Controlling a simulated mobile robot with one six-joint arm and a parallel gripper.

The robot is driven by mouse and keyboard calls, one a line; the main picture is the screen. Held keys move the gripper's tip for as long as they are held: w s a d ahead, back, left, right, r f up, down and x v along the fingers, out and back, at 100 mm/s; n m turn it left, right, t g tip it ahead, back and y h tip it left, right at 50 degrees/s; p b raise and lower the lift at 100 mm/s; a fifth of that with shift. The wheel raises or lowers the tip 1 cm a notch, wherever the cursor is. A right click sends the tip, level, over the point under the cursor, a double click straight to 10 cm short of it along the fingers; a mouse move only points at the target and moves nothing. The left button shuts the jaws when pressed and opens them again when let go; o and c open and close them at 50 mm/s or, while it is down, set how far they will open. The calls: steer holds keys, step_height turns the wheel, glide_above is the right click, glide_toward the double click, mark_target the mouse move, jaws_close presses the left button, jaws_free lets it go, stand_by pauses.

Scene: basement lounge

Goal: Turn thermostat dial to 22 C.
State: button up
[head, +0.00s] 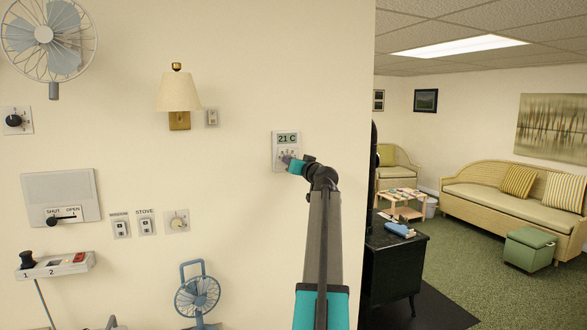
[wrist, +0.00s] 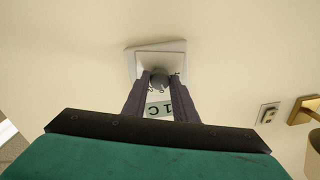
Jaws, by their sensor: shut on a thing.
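The thermostat (head: 287,139) is a pale plate on the cream wall, and its display (head: 287,138) reads 21 C. My gripper (head: 286,160) reaches the lower part of the plate, with the arm coming up from below. In the wrist view the thermostat (wrist: 143,49) appears upside down, its display partly covered by a finger. My gripper (wrist: 160,82) is shut on the grey dial (wrist: 160,78), one dark finger on each side of it. In the head view the dial is mostly hidden by the gripper.
A wall lamp (head: 179,92) and a small switch (head: 212,118) are left of the thermostat. The wall ends at the right, beside a black stove (head: 393,262).

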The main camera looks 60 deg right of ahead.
steer(key=m, duration=1.1)
steer(key=shift+f+m+h+b, duration=0.1)
steer(key=shift+m+h+b, duration=0.2)
steer(key=shift+m+h, duration=0.1)
steer(key=o, duration=1)
steer(key=shift+s, duration=0.1)
steer(key=shift+o, duration=0.2)
steer(key=shift+a, duration=0.1)
steer(key=shift+a, duration=0.1)
steer(key=b+v, duration=0.3)
steer(key=v, duration=1)
steer(key=shift+s+b, duration=0.3)
